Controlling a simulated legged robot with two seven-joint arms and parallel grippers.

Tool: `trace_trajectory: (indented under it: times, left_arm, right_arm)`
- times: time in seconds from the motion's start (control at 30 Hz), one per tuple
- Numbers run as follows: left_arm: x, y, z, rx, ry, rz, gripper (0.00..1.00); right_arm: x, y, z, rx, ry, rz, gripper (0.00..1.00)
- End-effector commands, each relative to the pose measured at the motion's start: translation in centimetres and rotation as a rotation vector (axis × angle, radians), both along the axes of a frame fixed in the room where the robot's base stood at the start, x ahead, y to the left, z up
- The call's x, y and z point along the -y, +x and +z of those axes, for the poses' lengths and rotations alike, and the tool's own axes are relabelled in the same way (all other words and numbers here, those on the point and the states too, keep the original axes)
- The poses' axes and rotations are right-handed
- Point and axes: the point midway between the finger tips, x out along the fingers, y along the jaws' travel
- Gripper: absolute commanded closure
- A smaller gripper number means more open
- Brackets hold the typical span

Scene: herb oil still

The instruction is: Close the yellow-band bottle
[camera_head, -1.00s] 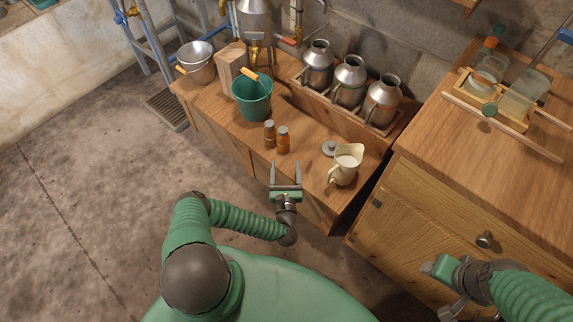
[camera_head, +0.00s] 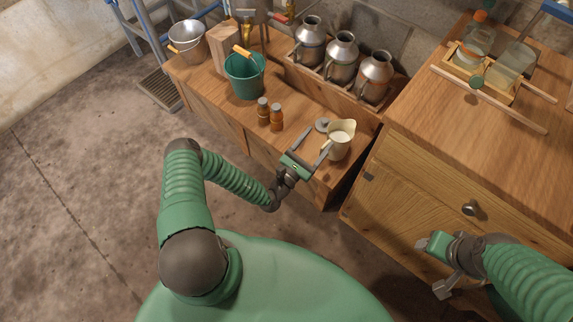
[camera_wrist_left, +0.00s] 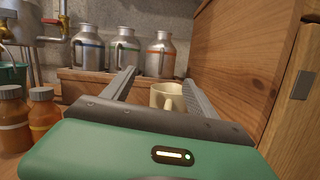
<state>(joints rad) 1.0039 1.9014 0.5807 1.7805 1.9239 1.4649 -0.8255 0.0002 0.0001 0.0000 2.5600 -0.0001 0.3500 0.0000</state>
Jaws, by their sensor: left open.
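Two small amber bottles with grey caps, (camera_head: 263,113) and (camera_head: 277,119), stand side by side on the low wooden bench. They also show at the left of the left wrist view, (camera_wrist_left: 12,122) and (camera_wrist_left: 44,112). My left gripper (camera_head: 315,142) is open and empty, right of the amber bottles. Its fingers point toward the jug, which shows between them in the left wrist view (camera_wrist_left: 168,96).
Several metal cans (camera_head: 341,58) stand in a wooden rack behind; the wrist view shows blue, green and orange bands. A green bucket (camera_head: 245,80), a wooden block (camera_head: 226,50) and a metal pail (camera_head: 187,42) are at the left. A taller cabinet (camera_head: 490,110) bounds the right.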

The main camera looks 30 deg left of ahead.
Motion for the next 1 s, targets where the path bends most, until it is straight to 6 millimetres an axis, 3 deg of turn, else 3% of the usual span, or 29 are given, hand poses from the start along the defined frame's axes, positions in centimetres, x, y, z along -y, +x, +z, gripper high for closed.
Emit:
trace_trajectory:
  times: [0.07,0.1,0.2,0.3,0.37,0.5,0.63,0.8,1.0]
  left_arm:
    - [5.3,-0.9,3.0,0.042,0.097,-0.274,0.33]
    - [8.1,-2.0,4.1,0.055,0.151,-0.42,0.33]
    - [14.0,-6.6,5.7,0.063,0.32,-0.786,0.33]
    - [17.0,-12.1,5.9,0.043,0.516,-1.103,0.33]
    - [17.6,-15.5,5.6,0.022,0.654,-1.277,0.33]
    - [15.2,-21.6,4.8,-0.04,1.035,-1.602,0.33]
    - [10.4,-24.2,5.1,-0.087,1.449,-1.777,0.33]
    - [4.4,-23.1,8.2,-0.085,2.021,-1.785,0.33]
    - [1.7,-20.3,12.8,0.0,2.462,-1.615,0.33]
  right_arm:
    - [0.0,0.0,0.0,0.0,0.0,0.0,0.43]
    - [0.0,0.0,0.0,0.0,0.0,0.0,0.43]
    - [0.0,0.0,0.0,0.0,0.0,0.0,0.43]
    - [0.0,0.0,0.0,0.0,0.0,0.0,0.43]
    - [0.0,0.0,0.0,0.0,0.0,0.0,0.43]
    - [0.0,0.0,0.0,0.0,0.0,0.0,0.43]
    - [0.0,0.0,0.0,0.0,0.0,0.0,0.43]
    - [0.0,0.0,0.0,0.0,0.0,0.0,0.43]
    - [0.0,0.0,0.0,0.0,0.0,0.0,0.43]
